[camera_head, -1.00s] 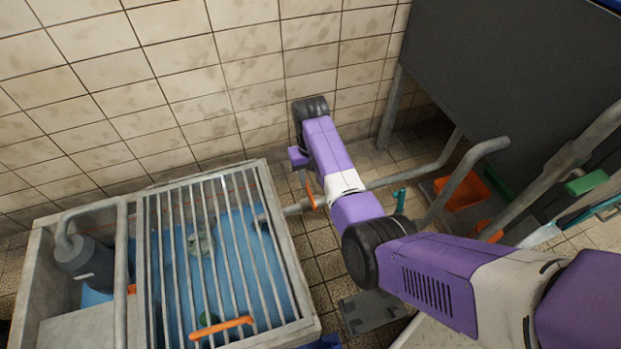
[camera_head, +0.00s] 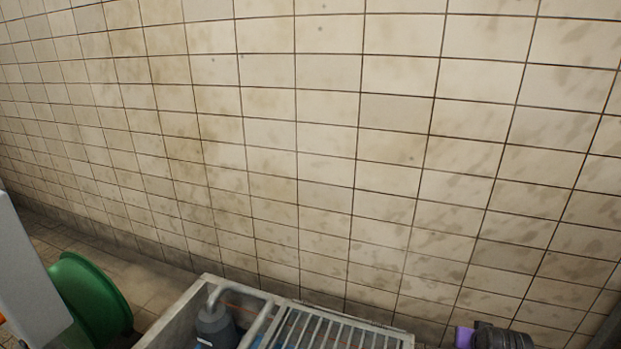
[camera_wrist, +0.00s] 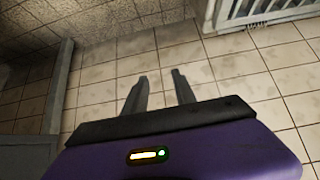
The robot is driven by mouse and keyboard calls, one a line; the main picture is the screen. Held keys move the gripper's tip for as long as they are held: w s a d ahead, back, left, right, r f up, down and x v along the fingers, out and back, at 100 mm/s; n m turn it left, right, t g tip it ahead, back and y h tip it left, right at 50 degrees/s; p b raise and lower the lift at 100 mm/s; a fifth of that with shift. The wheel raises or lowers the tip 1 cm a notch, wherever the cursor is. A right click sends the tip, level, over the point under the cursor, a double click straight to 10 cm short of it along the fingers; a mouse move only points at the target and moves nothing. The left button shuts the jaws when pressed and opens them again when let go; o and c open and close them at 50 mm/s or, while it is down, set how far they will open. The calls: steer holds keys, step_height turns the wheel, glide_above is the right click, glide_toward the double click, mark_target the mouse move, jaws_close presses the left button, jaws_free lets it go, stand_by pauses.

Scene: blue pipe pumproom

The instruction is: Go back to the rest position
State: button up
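My gripper (camera_wrist: 160,80) shows in the wrist view with its two grey fingers apart. Nothing is between them, and they hang over bare floor tiles. In the head view only a dark and purple part of my arm shows at the bottom right edge; the gripper itself is out of that view.
A grey tank (camera_head: 180,312) with a barred grate (camera_head: 335,330) stands at the bottom of the head view, against the tiled wall (camera_head: 330,130). A green round object (camera_head: 92,298) is at the lower left beside a grey panel (camera_head: 25,270). Floor tiles (camera_wrist: 230,75) below are clear.

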steer(key=s+a+r+n+t+y, duration=0.1)
steer(key=s+a+r+n+t, duration=0.35)
steer(key=s, duration=1.05)
steer(key=s+a+r+m+t+y, duration=0.1)
steer(key=s+a+r, duration=0.5)
steer(key=s+a, duration=0.7)
steer(key=s+a+r+n+t+y, duration=0.15)
steer(key=s+a+r, duration=0.4)
steer(key=s, duration=1.25)
step_height(320, 180, up, 28)
steer(key=p, duration=2.8)
steer(key=shift+s+d+r, duration=0.2)
steer(key=shift+s+d, duration=0.05)
steer(key=shift+d, duration=0.05)
steer(key=shift+f, duration=0.15)
